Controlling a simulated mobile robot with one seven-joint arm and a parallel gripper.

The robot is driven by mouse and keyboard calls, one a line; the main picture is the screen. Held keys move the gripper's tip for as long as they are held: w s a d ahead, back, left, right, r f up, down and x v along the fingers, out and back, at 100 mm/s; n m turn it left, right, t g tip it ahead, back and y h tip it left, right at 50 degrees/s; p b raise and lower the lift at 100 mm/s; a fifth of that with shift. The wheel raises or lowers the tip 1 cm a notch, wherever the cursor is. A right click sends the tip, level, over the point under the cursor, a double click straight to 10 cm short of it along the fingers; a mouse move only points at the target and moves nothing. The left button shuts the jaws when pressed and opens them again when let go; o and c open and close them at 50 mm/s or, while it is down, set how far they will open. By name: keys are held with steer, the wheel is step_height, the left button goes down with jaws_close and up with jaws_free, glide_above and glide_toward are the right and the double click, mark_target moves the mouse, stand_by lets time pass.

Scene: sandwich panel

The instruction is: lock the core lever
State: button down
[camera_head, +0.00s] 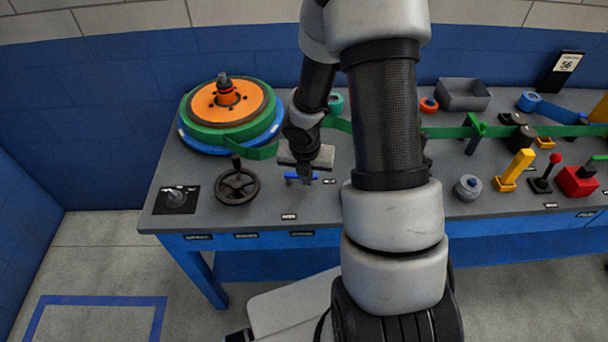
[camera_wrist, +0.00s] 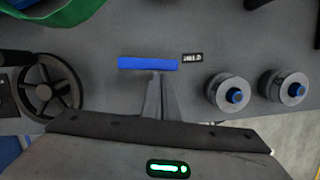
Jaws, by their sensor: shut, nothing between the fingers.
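A blue bar-shaped handle (camera_head: 291,176), which I take to be the core lever, is on the grey bench top. In the wrist view the blue handle (camera_wrist: 148,63) lies crosswise, just beyond my fingertips, with a small label beside it. My gripper (camera_head: 305,181) points down right at the handle. In the wrist view my gripper (camera_wrist: 157,82) is shut and empty, its fingertips close to the handle's near edge. I cannot tell whether they touch it. The handle's pivot is not clear, and the label is too small to read.
A black handwheel (camera_head: 238,186) and a knob on a dark plate (camera_head: 176,198) are to the left. A large orange and green reel (camera_head: 230,104) stands behind. Two round knobs with blue centres (camera_wrist: 237,95) are right of my fingers. A yellow lever (camera_head: 518,166) stands farther right.

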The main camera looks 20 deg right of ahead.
steer(key=shift+w+d+p, duration=0.25)
steer(key=shift+d+p, duration=0.05)
steer(key=shift+w+d, duration=0.1)
stand_by(0.5)
